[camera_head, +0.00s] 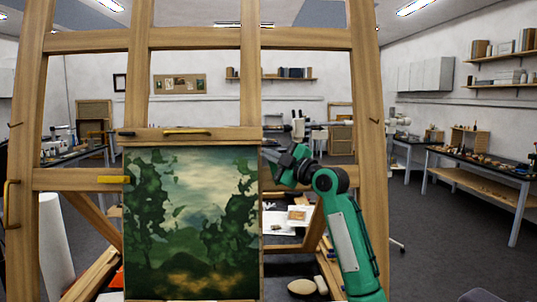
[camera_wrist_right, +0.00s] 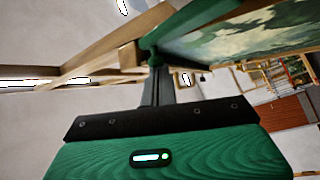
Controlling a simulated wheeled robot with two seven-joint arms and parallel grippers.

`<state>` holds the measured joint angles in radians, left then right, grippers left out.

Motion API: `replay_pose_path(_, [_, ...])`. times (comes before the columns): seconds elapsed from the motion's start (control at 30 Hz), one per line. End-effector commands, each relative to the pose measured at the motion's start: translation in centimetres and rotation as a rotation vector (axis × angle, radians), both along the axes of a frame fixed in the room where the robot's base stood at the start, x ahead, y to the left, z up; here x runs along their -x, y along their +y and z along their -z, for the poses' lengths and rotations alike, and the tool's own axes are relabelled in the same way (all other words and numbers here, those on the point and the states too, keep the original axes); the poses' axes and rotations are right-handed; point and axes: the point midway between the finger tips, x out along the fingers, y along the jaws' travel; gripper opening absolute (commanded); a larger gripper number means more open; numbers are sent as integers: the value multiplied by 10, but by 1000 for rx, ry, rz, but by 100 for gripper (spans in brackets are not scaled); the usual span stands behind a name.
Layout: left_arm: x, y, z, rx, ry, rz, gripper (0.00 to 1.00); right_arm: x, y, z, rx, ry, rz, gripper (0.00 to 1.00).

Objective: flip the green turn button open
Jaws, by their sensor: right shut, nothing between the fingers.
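The painting (camera_head: 192,225) stands on the wooden easel, a green and cream landscape. In the right wrist view a green bar, which looks like the green turn button (camera_wrist_right: 200,28), reaches from my fingertips towards the upper right, beside the painting (camera_wrist_right: 262,30). My right gripper (camera_head: 270,154) is at the painting's upper right edge in the head view, where it hides the button or blends with it. Its dark fingers (camera_wrist_right: 156,70) are shut and empty, with tips right at the bar's near end; I cannot tell whether they touch. My left gripper is out of view.
A yellow turn button (camera_head: 113,180) sits at the painting's left edge. A yellow handle (camera_head: 186,132) is on the crossbar above the painting, another (camera_head: 11,204) on the left upright. The easel's right upright (camera_head: 369,130) stands behind my right arm. Workbenches (camera_head: 480,180) line the right.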

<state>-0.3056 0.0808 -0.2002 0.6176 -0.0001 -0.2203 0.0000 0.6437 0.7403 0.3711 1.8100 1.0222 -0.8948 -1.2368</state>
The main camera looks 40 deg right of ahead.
Motion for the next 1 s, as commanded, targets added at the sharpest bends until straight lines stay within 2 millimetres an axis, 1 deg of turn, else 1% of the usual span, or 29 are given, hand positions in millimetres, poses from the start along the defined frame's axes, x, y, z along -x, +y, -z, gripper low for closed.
replay_pose_path(0.13, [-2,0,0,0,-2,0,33,0,0,0,0,-1,0,0])
replay_pose_path(0.23, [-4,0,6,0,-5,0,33,1,-1,2,-12,-9,6,0])
replay_pose_path(0.4, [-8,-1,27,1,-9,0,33,4,-6,5,-76,-66,34,0])
replay_pose_path(0.5, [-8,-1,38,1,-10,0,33,7,-10,4,-130,-111,53,0])
replay_pose_path(0.6, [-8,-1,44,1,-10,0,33,7,-10,0,-155,-134,58,0])
replay_pose_path(0.73, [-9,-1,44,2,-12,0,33,3,-6,-2,-159,-132,50,0])
replay_pose_path(1.0, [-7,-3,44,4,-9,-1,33,2,-5,-3,-162,-131,46,0])
